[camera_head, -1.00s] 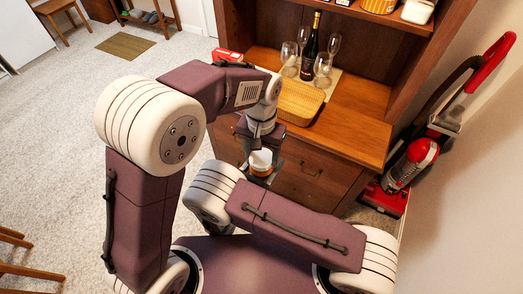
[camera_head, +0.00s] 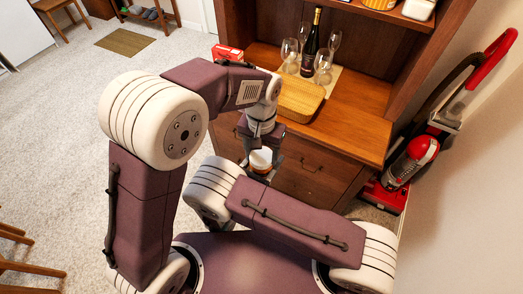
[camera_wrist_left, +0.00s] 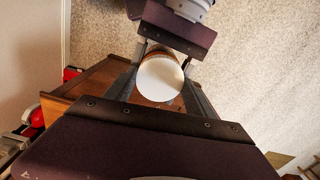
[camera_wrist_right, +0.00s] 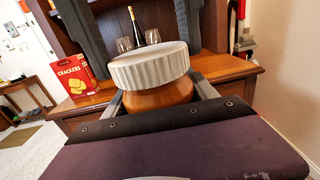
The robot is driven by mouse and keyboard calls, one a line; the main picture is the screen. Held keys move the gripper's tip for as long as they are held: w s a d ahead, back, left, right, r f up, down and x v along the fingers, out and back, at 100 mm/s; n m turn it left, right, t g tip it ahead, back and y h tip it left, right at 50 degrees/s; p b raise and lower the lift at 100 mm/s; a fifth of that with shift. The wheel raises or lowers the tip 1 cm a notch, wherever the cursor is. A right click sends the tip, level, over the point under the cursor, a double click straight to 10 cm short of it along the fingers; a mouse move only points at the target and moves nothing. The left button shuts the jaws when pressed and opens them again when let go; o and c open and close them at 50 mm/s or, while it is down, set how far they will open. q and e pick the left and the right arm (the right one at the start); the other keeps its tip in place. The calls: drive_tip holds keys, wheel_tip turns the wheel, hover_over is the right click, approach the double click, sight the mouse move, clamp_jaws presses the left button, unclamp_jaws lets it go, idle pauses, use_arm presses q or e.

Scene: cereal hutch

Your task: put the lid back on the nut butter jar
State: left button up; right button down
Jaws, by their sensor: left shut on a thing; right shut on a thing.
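The nut butter jar (camera_wrist_right: 158,99) is orange-brown and upright in the right wrist view. My right gripper (camera_wrist_right: 162,94) is shut on its sides. The white ribbed lid (camera_wrist_right: 150,66) sits directly over the jar's top, slightly tilted in that view, with no clear gap below it. I cannot tell whether it is threaded on. My left gripper (camera_wrist_left: 160,85) is shut on the lid from above; the lid's flat white top (camera_wrist_left: 160,79) fills the space between its fingers. In the head view the lid (camera_head: 261,159) is small and partly hidden by my arms.
A wooden hutch (camera_head: 350,125) stands close behind the jar, bearing a wicker tray (camera_head: 300,100), wine glasses, a dark bottle (camera_head: 310,45) and a red crackers box (camera_wrist_right: 70,78). A red vacuum cleaner (camera_head: 412,160) stands right.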

use_arm(q)
drive_tip(key=shift+f, duration=0.1)
drive_tip(key=m, duration=0.6)
drive_tip(key=shift+m, duration=0.3)
drive_tip(key=m, duration=0.9)
drive_tip(key=shift+m, duration=0.3)
drive_tip(key=m, duration=0.3)
drive_tip(key=shift+w+m, duration=0.1)
drive_tip(key=shift+m, duration=0.2)
drive_tip(key=m, duration=1.6)
